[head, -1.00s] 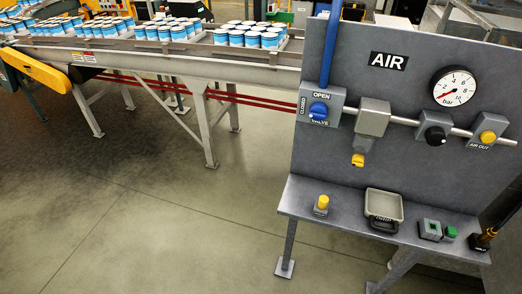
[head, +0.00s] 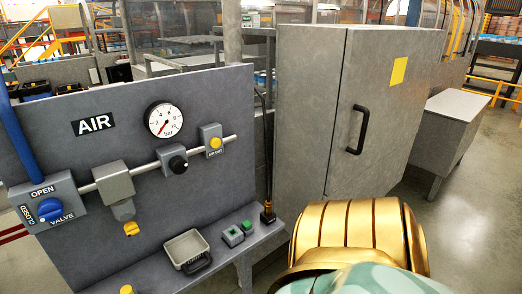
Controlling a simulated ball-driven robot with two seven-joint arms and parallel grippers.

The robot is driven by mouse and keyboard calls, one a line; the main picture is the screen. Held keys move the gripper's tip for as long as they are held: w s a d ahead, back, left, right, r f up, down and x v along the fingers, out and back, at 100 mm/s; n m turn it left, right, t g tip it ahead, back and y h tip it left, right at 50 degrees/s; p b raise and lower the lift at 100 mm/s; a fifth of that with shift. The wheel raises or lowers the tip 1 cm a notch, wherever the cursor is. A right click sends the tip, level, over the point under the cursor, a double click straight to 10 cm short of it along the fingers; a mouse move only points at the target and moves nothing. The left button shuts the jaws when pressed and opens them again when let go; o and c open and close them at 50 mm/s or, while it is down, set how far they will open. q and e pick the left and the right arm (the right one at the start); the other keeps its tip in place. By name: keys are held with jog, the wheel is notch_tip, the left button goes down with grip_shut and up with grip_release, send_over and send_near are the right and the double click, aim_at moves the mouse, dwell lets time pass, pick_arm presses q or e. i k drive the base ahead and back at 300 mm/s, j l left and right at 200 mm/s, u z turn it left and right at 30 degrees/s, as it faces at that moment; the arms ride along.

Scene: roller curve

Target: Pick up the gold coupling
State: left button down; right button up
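A small gold coupling (head: 267,207) sits upright in a small black holder (head: 268,217) at the right end of the grey bench shelf. A thin dark hose (head: 264,150) rises from it along the panel's right edge. A yellow-tipped outlet (head: 131,228) hangs under a grey box on the panel, and another yellow-topped piece (head: 127,289) shows at the bottom edge. Neither of my grippers is in view. A large gold and pale green part of my own body fills the lower right, close to the camera.
The upright panel (head: 70,160) carries an AIR sign, a gauge (head: 164,119) and a blue valve knob (head: 50,209). A grey tray (head: 187,249) and a green-button block (head: 233,235) lie on the shelf. A tall grey cabinet (head: 310,130) stands to the right; open floor lies beyond.

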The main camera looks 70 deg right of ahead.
aim_at(268, 204)
jog(key=z, duration=2.25)
